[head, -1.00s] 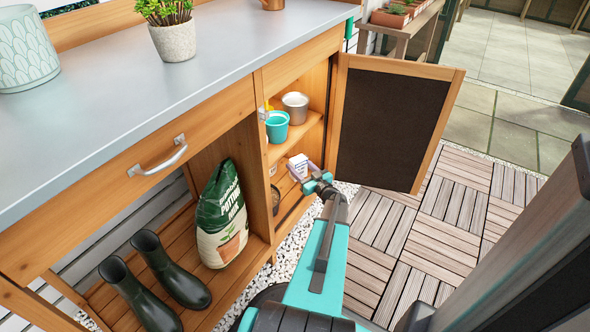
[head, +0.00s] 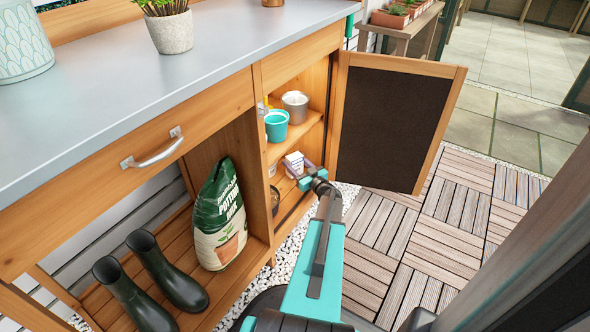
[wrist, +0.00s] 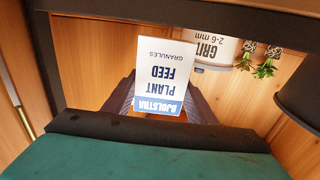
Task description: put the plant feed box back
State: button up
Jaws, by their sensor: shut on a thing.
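The plant feed box (head: 294,162) is a small white carton with a blue band. In the wrist view the box (wrist: 162,70) shows its printed face, with the lettering upside down. My gripper (head: 300,174) is shut on it, with a dark finger on each side. The box is at the open front of the cupboard, in the space below the middle shelf (head: 308,128). Whether its bottom touches anything cannot be seen.
The cupboard door (head: 395,122) stands open to the right. A teal pot (head: 277,125) and a metal pot (head: 295,106) stand on the middle shelf. A white grit container (wrist: 205,50) is behind the box, and a dark round thing (wrist: 302,95) is at the right.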

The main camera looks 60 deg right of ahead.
jog(key=shift+f+b, duration=0.45)
jog(key=shift+f, duration=0.55)
jog(key=o, duration=1.2)
jog(key=shift+f, duration=0.1)
jog(key=shift+s+a+r+p, duration=0.25)
jog(key=shift+s+p, duration=0.1)
jog(key=shift+s, duration=0.25)
jog(key=p+v, duration=0.3)
jog(key=v, duration=0.6)
jog(key=shift+s+a, duration=0.15)
jog(key=shift+s, duration=0.1)
jog(key=shift+s+a+f+p, duration=0.1)
jog(key=shift+s+a+p, duration=0.1)
jog(key=shift+s+p, duration=0.25)
jog(key=shift+s, duration=0.15)
